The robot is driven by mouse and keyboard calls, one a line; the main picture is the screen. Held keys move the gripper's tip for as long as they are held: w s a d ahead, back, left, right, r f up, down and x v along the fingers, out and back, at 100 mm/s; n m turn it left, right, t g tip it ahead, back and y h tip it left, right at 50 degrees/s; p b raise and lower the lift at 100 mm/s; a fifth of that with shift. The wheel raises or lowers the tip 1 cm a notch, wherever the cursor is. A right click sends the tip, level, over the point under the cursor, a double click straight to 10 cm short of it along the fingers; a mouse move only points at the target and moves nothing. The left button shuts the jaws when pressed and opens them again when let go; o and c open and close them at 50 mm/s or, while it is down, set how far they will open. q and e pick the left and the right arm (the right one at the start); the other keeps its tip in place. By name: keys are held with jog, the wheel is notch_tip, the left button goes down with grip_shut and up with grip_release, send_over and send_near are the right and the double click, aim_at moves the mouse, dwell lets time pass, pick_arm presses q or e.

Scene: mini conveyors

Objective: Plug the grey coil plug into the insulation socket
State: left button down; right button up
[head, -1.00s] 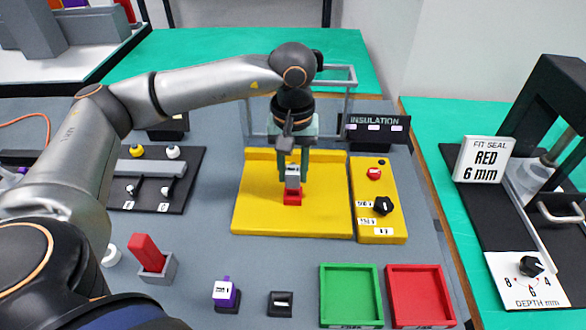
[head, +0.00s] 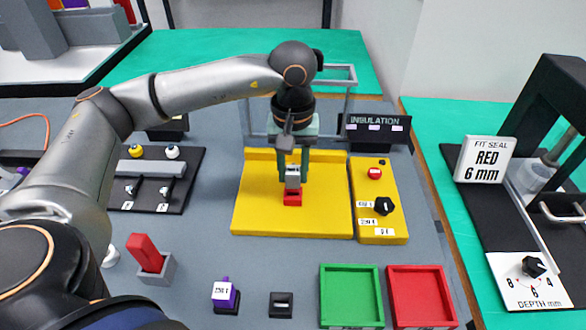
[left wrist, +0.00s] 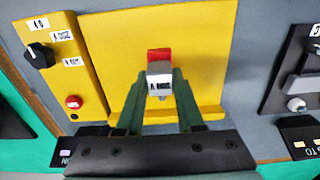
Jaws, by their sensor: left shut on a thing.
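My left gripper (head: 292,172) is shut on the grey coil plug (head: 292,183), over the middle of the yellow plate. In the left wrist view, the gripper's green fingers (left wrist: 160,92) close on both sides of the grey plug (left wrist: 160,76), which has a white label. A red block (head: 292,198) sits on the plate directly below the plug in the head view. It shows just past the plug in the left wrist view (left wrist: 159,54). I cannot tell how deep the plug sits in it. The INSULATION sign (head: 374,121) stands behind. My right gripper is not in view.
The yellow plate (head: 255,215) adjoins a control box (head: 372,228) with a black knob and red button. Green (head: 350,268) and red (head: 418,270) trays stand in front. A purple plug (head: 225,292), a dark holder (head: 281,305) and a red lever piece (head: 145,247) stand front left.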

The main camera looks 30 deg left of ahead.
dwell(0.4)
pick_arm(q)
jog(key=shift+f, duration=0.1)
dwell(0.3)
jog(key=shift+f+b, duration=0.4)
jog(key=shift+b, duration=0.25)
jog(key=shift+f+b, duration=0.7)
jog(key=shift+f, duration=0.15)
jog(key=c, duration=1)
grip_release()
jog(key=o, duration=0.5)
jog(key=shift+o, duration=0.2)
